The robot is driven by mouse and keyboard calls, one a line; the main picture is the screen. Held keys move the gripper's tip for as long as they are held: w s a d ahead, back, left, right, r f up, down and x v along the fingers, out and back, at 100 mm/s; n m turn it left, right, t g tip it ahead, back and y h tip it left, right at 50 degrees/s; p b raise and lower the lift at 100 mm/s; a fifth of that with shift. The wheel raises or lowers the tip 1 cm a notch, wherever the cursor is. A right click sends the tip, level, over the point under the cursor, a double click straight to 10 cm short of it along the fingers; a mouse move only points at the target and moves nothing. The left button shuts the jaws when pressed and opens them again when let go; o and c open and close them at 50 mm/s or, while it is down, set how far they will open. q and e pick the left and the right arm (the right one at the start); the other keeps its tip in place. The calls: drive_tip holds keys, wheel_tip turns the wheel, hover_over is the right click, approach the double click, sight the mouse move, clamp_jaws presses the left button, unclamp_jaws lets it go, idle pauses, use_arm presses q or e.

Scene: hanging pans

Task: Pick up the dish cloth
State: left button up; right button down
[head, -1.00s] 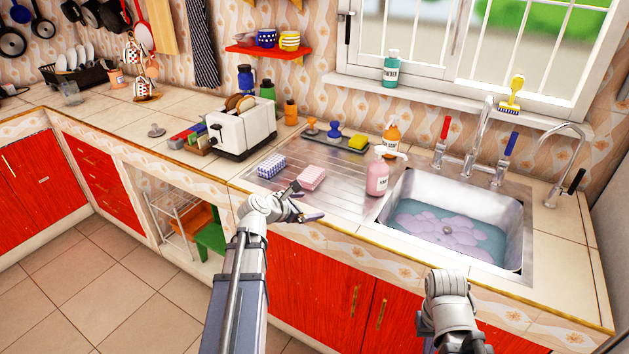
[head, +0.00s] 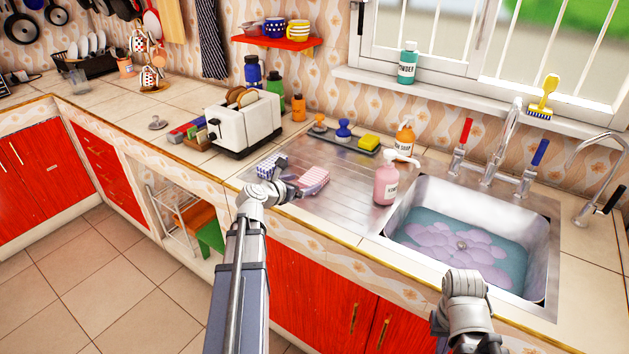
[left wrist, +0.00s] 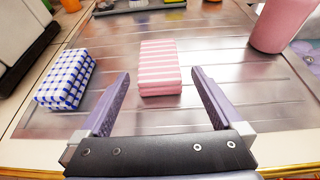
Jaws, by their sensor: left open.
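Two folded cloths lie on the steel drainboard left of the sink. The pink striped cloth (head: 313,179) also shows in the left wrist view (left wrist: 159,67), lying flat just ahead of my fingertips. The blue checked cloth (left wrist: 66,79) lies to its left, partly hidden in the head view (head: 270,166) by my gripper. My left gripper (left wrist: 154,88) is open and empty, with its fingers on either side of the line to the pink cloth. It shows in the head view (head: 292,182) just left of the pink cloth. My right arm shows at the bottom right; its fingers are hidden.
A pink soap bottle (head: 386,180) stands between the drainboard and the water-filled sink (head: 545,240). A toaster (head: 243,122) stands to the left. The drainboard around the cloths is clear.

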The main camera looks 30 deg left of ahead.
sight(309, 179)
use_arm(q)
drive_tip(key=shift+b+x, duration=1.3)
drive_tip(key=shift+x, duration=2.4)
drive_tip(key=shift+a, duration=0.1)
drive_tip(key=shift+c, duration=0.2)
drive_tip(key=c, duration=1.1)
drive_tip(key=shift+r, duration=0.15)
wheel_tip(309, 179, up, 10)
drive_tip(key=p, duration=1)
